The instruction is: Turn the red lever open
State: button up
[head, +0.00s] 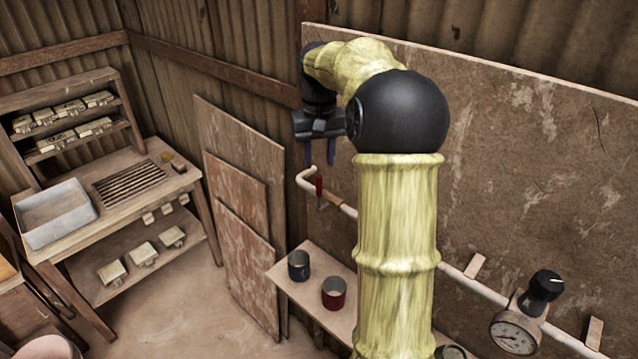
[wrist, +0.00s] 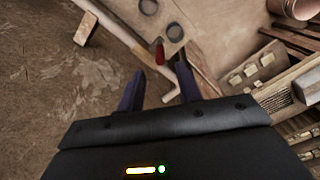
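The red lever (head: 319,186) is a small upright handle on the pale pipe (head: 453,271), near the pipe's bent left end. My gripper (head: 320,158) hangs above the lever with its two dark fingers pointing down. In the wrist view, my gripper (wrist: 160,82) is open and the gap between the fingers is empty. The lever also shows in the wrist view (wrist: 159,52), just beyond the fingertips and roughly in line with the gap. I see no contact between the fingers and the lever.
A large brown board (head: 560,190) stands behind the pipe. A pressure gauge (head: 515,333) and black knob (head: 545,286) sit at right. A workbench (head: 120,205) stands at left.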

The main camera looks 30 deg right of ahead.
aim_at(319, 194)
notch_tip(319, 194, down, 8)
jog(key=shift+w+a+f+p, duration=0.1)
jog(key=shift+a+f+p, duration=0.05)
jog(key=shift+p, duration=0.65)
